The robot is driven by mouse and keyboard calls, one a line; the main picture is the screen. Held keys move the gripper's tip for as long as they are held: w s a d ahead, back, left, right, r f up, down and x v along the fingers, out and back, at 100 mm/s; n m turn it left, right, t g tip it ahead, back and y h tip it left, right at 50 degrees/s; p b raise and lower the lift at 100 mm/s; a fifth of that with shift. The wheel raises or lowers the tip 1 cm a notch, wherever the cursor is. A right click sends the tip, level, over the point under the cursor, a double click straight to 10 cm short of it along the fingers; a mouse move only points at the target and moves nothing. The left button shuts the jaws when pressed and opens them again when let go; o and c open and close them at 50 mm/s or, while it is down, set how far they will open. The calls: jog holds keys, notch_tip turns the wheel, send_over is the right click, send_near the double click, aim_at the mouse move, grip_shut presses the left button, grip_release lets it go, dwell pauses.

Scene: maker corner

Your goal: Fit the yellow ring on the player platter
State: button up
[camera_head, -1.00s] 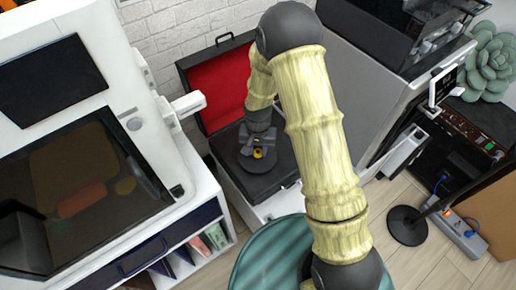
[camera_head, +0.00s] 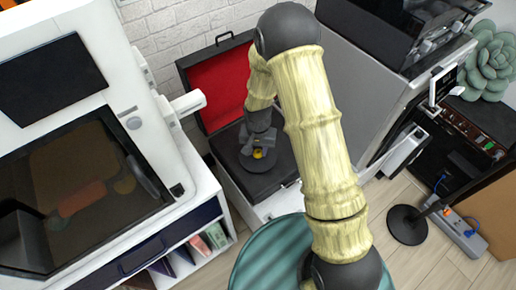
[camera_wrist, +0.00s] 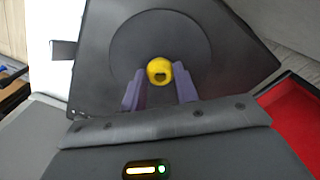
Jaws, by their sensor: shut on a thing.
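The yellow ring (camera_wrist: 159,71) is small and round with a dark hole. My gripper (camera_wrist: 160,88) is shut on it, one purple-grey finger on each side. In the wrist view the ring overlaps the dark round platter (camera_wrist: 203,45) of the player, near its middle. I cannot tell whether the ring touches the platter. In the head view, my gripper (camera_head: 258,150) and the ring (camera_head: 258,154) are over the player (camera_head: 262,184), a dark case with an open red-lined lid (camera_head: 221,88). The centre of the platter is hidden behind the ring and gripper.
A white cabinet machine (camera_head: 132,123) stands to the left, with a white arm-like part (camera_head: 188,103) jutting toward the player. A large grey machine (camera_head: 345,85) stands close on the right. A teal round stool (camera_head: 262,262) is in front.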

aim_at(258, 154)
jog(key=shift+f, duration=0.25)
jog(key=o, duration=0.7)
jog(key=shift+c, duration=0.2)
notch_tip(258, 154, up, 11)
jog(key=p, duration=0.8)
jog(key=shift+p, duration=0.4)
dwell(0.4)
